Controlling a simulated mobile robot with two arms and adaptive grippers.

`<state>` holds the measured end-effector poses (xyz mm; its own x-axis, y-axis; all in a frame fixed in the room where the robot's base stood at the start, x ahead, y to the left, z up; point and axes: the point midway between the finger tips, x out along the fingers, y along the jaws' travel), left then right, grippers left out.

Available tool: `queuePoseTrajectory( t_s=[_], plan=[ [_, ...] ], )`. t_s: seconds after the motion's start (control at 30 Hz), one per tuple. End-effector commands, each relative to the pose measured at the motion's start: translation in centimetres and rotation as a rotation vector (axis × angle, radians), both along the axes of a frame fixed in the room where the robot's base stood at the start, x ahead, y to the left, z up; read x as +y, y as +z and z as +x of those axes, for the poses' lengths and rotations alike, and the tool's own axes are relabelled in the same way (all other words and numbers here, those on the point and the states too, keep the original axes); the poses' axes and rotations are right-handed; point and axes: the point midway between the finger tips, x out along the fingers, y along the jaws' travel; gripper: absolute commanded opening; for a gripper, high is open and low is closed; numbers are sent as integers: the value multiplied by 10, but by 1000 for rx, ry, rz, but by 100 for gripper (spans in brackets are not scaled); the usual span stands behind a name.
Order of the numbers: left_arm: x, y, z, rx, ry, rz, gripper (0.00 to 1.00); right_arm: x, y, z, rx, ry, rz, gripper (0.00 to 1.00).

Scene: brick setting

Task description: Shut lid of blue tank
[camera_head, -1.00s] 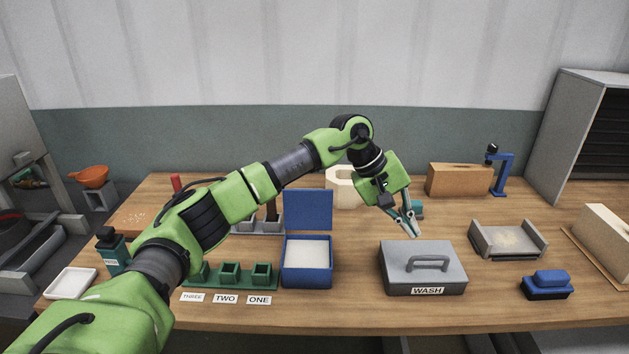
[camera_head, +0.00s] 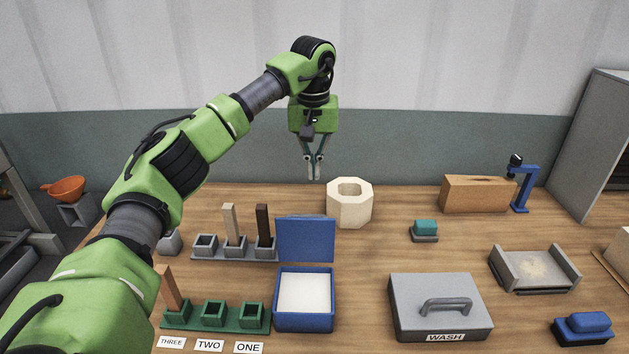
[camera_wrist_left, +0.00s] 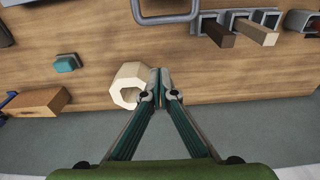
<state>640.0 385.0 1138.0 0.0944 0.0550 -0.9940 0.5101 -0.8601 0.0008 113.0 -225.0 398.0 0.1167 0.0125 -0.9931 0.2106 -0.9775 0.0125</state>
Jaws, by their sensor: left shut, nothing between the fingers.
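The blue tank (camera_head: 304,326) stands on the table in the head view, with white content (camera_head: 303,291) inside. Its blue lid (camera_head: 306,241) stands upright at the back edge, so the tank is open. My left gripper (camera_head: 315,178) points down, shut and empty, high behind the lid and left of the cream hexagonal block. My right gripper is not in view.
The cream hexagonal block (camera_head: 349,208) stands right of the lid. A grey rack (camera_head: 222,255) with upright wooden sticks stands left of it. A green rack (camera_head: 232,324) is left of the tank. The grey WASH box (camera_head: 400,310) is at the right.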

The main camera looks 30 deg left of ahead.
Motion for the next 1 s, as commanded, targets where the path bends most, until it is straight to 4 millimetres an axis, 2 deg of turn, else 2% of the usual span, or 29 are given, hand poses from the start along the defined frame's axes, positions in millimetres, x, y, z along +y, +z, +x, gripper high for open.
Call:
queuePoseTrajectory(
  t_s=[0.27,0.43,0.7,1.0],
  plan=[
    [2,-52,4,5,0,-2,0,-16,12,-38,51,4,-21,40],
    [4,-89,8,4,1,-1,0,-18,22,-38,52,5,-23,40],
    [-9,-83,-14,-2,-2,-1,0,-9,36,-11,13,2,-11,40],
    [-16,-81,-25,-2,-1,-2,0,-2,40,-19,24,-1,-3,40]
  ],
)
